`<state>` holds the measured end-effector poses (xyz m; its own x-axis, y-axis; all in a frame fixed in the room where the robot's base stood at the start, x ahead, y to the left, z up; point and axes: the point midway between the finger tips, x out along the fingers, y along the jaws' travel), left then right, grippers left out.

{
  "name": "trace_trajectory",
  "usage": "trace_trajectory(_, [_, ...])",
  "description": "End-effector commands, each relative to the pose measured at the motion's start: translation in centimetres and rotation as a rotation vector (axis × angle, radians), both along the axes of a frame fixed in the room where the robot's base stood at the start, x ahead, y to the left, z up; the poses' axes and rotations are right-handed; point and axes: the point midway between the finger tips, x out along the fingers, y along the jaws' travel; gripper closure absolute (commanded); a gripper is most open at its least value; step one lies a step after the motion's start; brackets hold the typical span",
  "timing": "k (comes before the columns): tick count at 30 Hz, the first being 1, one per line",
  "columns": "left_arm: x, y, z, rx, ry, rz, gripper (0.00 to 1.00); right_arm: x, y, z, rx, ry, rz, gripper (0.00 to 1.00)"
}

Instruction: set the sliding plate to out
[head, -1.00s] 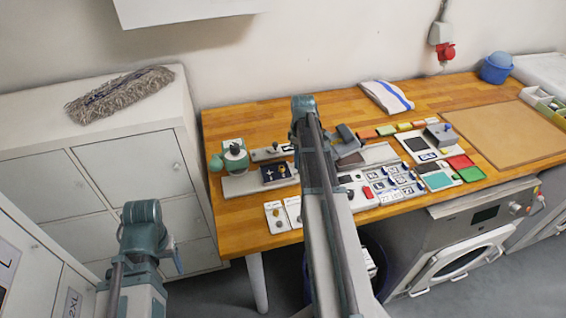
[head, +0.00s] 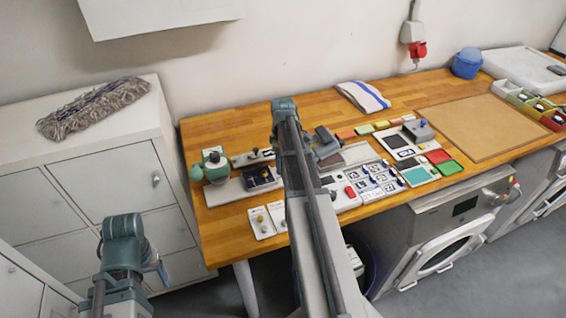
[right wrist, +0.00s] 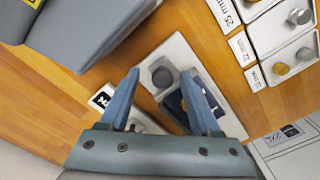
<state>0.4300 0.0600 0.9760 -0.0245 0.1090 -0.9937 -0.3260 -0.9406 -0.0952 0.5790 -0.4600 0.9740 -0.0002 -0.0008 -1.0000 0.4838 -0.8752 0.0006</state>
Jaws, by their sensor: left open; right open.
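A small grey strip (head: 244,159) with a dark knob and a white label lies on the table left of my right arm. In front of it is a long grey base (head: 222,193) with a dark blue panel (head: 258,176). I cannot tell for sure which part is the sliding plate. In the right wrist view, my right gripper (right wrist: 160,72) is open, with its fingers apart over a round dark knob (right wrist: 162,76) and the grey base (right wrist: 176,50); contact is unclear. My left gripper (head: 162,272) is open, low, away from the table.
Small plates with knobs (head: 262,224) lie at the front edge. Right of my right arm are a panel of labelled switches (head: 370,180) and coloured pads (head: 446,166). A folded cloth (head: 362,97) lies behind.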

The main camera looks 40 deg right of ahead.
Motion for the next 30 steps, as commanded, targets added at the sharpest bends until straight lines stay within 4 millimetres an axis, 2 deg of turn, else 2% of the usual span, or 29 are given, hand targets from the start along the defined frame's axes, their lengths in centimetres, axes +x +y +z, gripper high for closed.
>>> trace_trajectory(8, [0.0, 0.0, 2.7, 0.0, 0.0, -0.001, 0.31, 0.0, 0.0, 2.6, 0.0, 0.0, 0.0, 0.36])
trace_trajectory(24, [0.0, 0.0, 10.8, -0.001, 0.0, 0.006, 0.31, 0.0, 0.0, 10.8, -0.001, 0.0, -0.001, 0.36])
trace_trajectory(30, [0.0, 0.0, 13.2, -0.003, 0.0, 0.012, 0.31, 0.0, -0.1, 13.2, -0.001, 0.0, -0.001, 0.36])
